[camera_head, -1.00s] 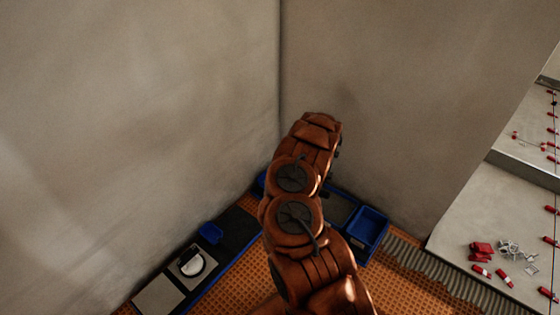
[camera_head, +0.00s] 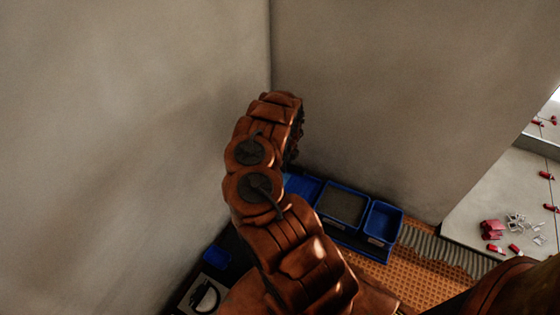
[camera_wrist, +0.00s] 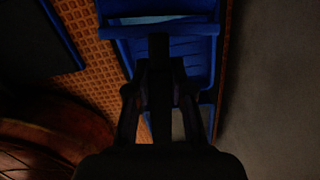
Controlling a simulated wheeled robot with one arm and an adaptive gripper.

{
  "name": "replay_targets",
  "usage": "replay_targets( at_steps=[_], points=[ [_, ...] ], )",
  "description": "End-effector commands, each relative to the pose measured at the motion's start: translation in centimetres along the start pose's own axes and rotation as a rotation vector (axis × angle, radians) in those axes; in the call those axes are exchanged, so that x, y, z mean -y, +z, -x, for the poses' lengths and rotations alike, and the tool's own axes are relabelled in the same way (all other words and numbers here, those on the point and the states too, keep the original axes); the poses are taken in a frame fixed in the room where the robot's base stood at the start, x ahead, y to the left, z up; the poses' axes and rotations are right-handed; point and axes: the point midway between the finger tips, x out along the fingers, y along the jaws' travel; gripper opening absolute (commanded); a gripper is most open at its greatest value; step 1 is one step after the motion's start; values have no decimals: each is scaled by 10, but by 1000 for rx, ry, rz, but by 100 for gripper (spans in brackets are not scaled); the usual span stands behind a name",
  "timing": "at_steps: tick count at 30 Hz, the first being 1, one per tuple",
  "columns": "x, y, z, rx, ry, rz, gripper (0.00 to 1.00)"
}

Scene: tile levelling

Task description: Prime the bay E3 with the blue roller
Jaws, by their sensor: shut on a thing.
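In the wrist view, my gripper (camera_wrist: 160,78) is shut on the dark upright handle of the blue roller (camera_wrist: 120,31). The roller lies crosswise at the top of that view, over a ridged blue tray (camera_wrist: 196,62). Whether the roller touches the tray is unclear. In the head view, the gripper and roller are hidden behind my arm. Part of a blue tray (camera_head: 302,187) shows just right of the arm, near the wall corner. I cannot pick out bay E3 in either view.
A blue tray with grey contents (camera_head: 345,207) and a smaller blue bin (camera_head: 382,222) stand along the back wall. Orange textured matting (camera_head: 415,272) covers the floor, with ridged grey mortar (camera_head: 440,248) beside it. Red pieces (camera_head: 492,229) and pale clips (camera_head: 525,225) lie on grey tiles at right.

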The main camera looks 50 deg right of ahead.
Motion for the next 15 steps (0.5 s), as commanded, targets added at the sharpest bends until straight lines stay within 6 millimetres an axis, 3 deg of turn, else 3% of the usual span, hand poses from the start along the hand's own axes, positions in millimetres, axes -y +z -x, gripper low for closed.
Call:
replay_targets(
  at_steps=[15],
  points=[
    [0,-1,-37,1,-2,1,0]
  ],
)
